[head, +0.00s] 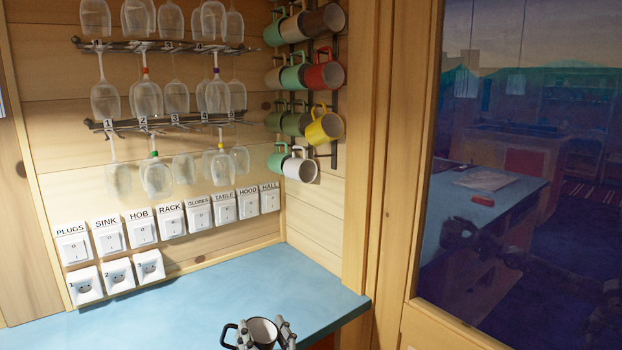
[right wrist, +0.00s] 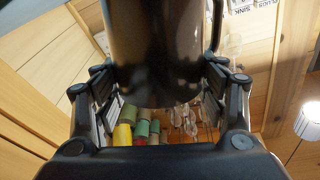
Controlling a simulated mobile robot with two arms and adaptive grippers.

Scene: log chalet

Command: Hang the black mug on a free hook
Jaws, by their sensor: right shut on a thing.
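The black mug (head: 262,331) with a pale inside is at the bottom of the head view, in front of the blue counter, its handle to the left. My right gripper (head: 267,336) is shut on it, one finger on each side. In the right wrist view the mug's dark body (right wrist: 155,45) fills the space between the fingers (right wrist: 157,90). The wall rack (head: 335,152) carries several hanging mugs, including a red mug (head: 325,76), a yellow mug (head: 324,129) and a white mug (head: 301,169). I cannot clearly make out which hook is free. My left gripper is out of view.
The blue counter (head: 200,300) is bare. Several wine glasses (head: 175,95) hang from wall racks left of the mugs. Labelled switches (head: 171,219) and sockets (head: 118,275) line the wall below. A wooden post and a window (head: 520,150) stand to the right.

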